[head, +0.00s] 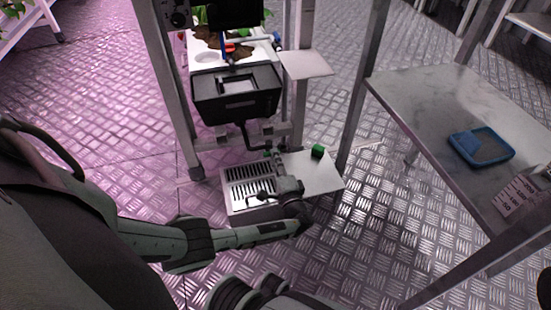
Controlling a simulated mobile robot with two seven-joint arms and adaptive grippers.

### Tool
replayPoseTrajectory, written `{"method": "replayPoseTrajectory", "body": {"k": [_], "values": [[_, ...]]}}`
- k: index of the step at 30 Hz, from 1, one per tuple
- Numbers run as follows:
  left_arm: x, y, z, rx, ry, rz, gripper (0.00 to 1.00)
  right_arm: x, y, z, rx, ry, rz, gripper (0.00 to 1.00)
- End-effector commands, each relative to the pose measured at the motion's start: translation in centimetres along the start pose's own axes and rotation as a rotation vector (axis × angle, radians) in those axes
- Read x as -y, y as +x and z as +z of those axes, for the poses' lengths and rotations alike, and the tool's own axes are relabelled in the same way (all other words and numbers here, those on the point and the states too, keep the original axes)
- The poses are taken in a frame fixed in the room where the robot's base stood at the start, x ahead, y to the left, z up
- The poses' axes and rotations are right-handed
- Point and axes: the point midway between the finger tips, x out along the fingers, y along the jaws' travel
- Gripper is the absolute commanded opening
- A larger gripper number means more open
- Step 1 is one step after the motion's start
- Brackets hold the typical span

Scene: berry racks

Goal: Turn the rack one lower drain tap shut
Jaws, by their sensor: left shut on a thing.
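The lower drain tap (268,154) is a small part with a green bit, low on the rack below the black tub (238,103). My left gripper (274,164) reaches in from the lower left, over the slotted grey tray, and is shut on the tap. The gripper covers most of the tap, so the angle of its handle cannot be told. A dark drain pipe (244,136) comes down from the tub just behind. My right gripper is not in view.
The slotted tray (228,203) and a pale plate with a green block (318,151) lie under and beside the gripper. Metal rack posts (176,110) stand left and right. A table (425,85) with a blue tray (482,146) is at the right. Patterned metal floor is open around.

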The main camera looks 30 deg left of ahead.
Motion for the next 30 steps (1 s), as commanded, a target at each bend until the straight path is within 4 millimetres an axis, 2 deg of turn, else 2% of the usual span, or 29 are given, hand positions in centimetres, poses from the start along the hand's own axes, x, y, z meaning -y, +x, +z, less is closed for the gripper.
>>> {"method": "replayPoseTrajectory", "body": {"k": [5,6,11,23,26,30], "values": [[0.1,0.2,-0.1,-0.002,0.000,-0.002,0.00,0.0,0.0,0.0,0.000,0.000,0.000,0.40],[0.1,0.2,-0.1,-0.002,0.000,-0.002,0.13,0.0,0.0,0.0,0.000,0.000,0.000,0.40],[0.1,0.2,-0.1,-0.002,0.000,-0.001,0.33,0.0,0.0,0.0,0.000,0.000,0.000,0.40],[0.5,0.1,0.0,0.000,-0.002,0.000,0.33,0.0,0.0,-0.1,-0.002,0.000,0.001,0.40],[1.4,0.1,0.0,0.000,-0.005,-0.001,0.33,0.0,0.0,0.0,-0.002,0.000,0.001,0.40],[3.7,0.1,0.0,-0.001,-0.006,-0.004,0.33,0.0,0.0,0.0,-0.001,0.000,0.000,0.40]]}}
